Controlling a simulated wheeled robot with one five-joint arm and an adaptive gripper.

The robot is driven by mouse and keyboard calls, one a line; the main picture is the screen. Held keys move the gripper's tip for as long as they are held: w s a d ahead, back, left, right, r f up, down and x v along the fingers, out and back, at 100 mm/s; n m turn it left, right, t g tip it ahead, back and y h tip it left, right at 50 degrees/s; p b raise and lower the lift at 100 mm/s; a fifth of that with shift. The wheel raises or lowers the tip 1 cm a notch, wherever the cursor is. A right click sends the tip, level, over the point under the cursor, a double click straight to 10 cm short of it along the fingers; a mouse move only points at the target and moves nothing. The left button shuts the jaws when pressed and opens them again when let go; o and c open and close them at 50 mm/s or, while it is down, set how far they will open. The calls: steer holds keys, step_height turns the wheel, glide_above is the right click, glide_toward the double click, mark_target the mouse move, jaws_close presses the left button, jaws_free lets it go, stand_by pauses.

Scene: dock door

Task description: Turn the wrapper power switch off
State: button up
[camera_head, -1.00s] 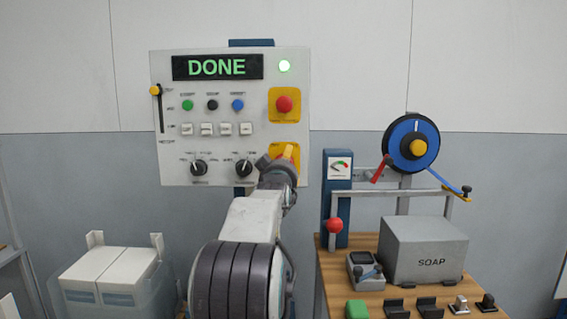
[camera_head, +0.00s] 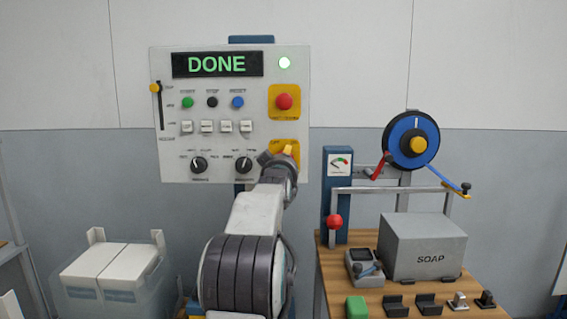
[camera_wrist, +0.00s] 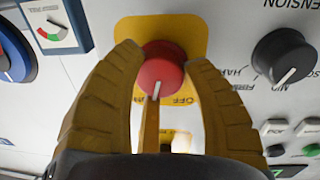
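The wrapper power switch is a red knob (camera_wrist: 161,68) with a white pointer line, on a yellow plate (camera_wrist: 185,28) marked OFF. The wrist view shows the panel upside down, and the white line points down in that picture. My gripper (camera_wrist: 163,62) has its yellow fingers on both sides of the knob, and the tips appear to touch it. In the head view my gripper (camera_head: 288,152) is at the lower right of the white control panel (camera_head: 225,110); it hides the knob and covers part of the lower yellow plate.
A red mushroom button (camera_head: 284,101) is just above my gripper. A black dial (camera_head: 244,165) is close on its left. The screen (camera_head: 217,65) reads DONE and a light (camera_head: 284,63) glows pale green. A bench at right holds a grey SOAP box (camera_head: 424,250).

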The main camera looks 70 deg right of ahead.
steer(key=shift+r, duration=0.1)
steer(key=c, duration=0.6)
steer(key=shift+c, duration=0.2)
steer(key=shift+n+b, duration=0.4)
steer(key=shift+b, duration=0.3)
steer(key=shift+a+n+b, duration=0.1)
steer(key=shift+n+b, duration=0.8)
steer(key=shift+b, duration=0.2)
steer(key=shift+w+r+n+h+b, duration=0.15)
steer(key=shift+n+b, duration=0.3)
steer(key=shift+n, duration=0.7)
steer(key=shift+f+n+h+b, duration=0.1)
steer(key=shift+n+h+b, duration=0.25)
steer(key=shift+n, duration=0.8)
steer(key=shift+r, duration=0.1)
steer(key=o, duration=0.9)
steer(key=shift+w, duration=0.15)
steer(key=o, duration=0.3)
steer(key=shift+f, duration=0.3)
